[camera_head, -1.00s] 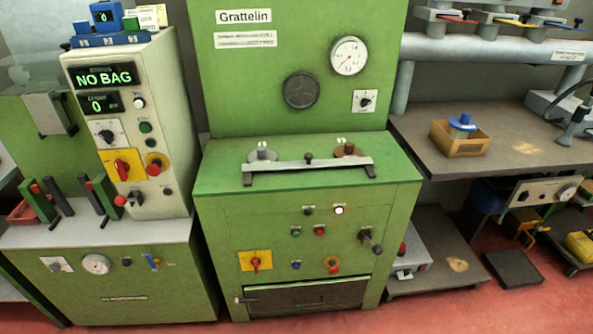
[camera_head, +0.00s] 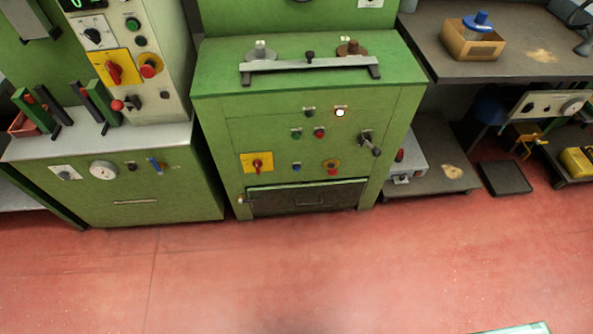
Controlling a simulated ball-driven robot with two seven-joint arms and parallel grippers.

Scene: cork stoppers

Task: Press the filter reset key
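The green Grattelin machine (camera_head: 225,135) stands in the middle of the camera_head view. Its front panel carries a lit white button (camera_head: 340,113), a small dark control (camera_head: 309,112), a green button (camera_head: 296,134), a red button (camera_head: 319,133) and a blue button (camera_head: 296,167). A yellow plate with a red rotary switch (camera_head: 257,163) and a red emergency stop (camera_head: 332,167) sit lower down. The labels are too small to read, so I cannot tell which one is the filter reset key. Neither of my grippers is in view.
A control cabinet (camera_head: 175,75) with a red switch and red stop stands on a green bench (camera_head: 150,195) at left. A dark mat (camera_head: 506,178) lies on the red floor (camera_head: 290,270), which is clear in front.

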